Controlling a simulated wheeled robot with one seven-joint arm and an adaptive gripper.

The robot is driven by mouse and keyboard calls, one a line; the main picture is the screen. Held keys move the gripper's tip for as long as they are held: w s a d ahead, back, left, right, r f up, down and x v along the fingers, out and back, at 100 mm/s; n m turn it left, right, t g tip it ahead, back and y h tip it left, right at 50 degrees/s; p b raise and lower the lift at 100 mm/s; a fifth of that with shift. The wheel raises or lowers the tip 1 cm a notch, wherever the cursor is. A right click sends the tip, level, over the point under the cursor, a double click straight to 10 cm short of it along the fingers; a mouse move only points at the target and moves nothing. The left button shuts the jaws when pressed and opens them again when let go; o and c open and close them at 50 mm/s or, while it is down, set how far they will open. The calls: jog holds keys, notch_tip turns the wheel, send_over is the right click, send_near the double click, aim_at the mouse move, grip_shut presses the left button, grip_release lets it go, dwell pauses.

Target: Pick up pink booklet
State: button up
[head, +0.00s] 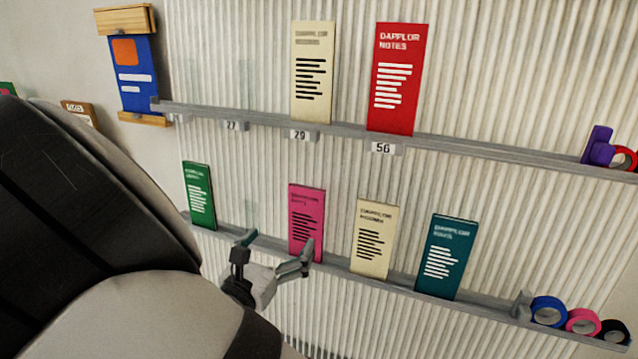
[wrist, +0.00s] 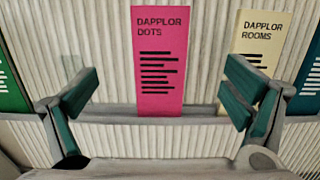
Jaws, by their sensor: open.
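The pink booklet (head: 306,222) stands upright on the lower ledge in the head view, leaning on the ribbed wall. In the wrist view the pink booklet (wrist: 159,62) reads "DAPPLOR DOTS" and sits between the two fingers, near the middle. My gripper (head: 277,248) is open in front of the lower ledge, with its right finger overlapping the booklet's lower part in the head view. In the wrist view my gripper (wrist: 155,95) has its fingers spread wide on both sides of the booklet, with nothing held.
A cream booklet (head: 374,240) stands right of the pink one, close behind the right finger in the wrist view. A teal booklet (head: 446,257) and a green booklet (head: 199,195) share the lower ledge (head: 335,262). Tape rolls (head: 583,321) sit at its right end.

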aim_at(305, 208)
jog(key=x, duration=1.2)
jog(key=shift+w, duration=0.15)
jog(key=c, duration=1.6)
jog(key=shift+c, duration=0.5)
jog(key=shift+r, duration=0.2)
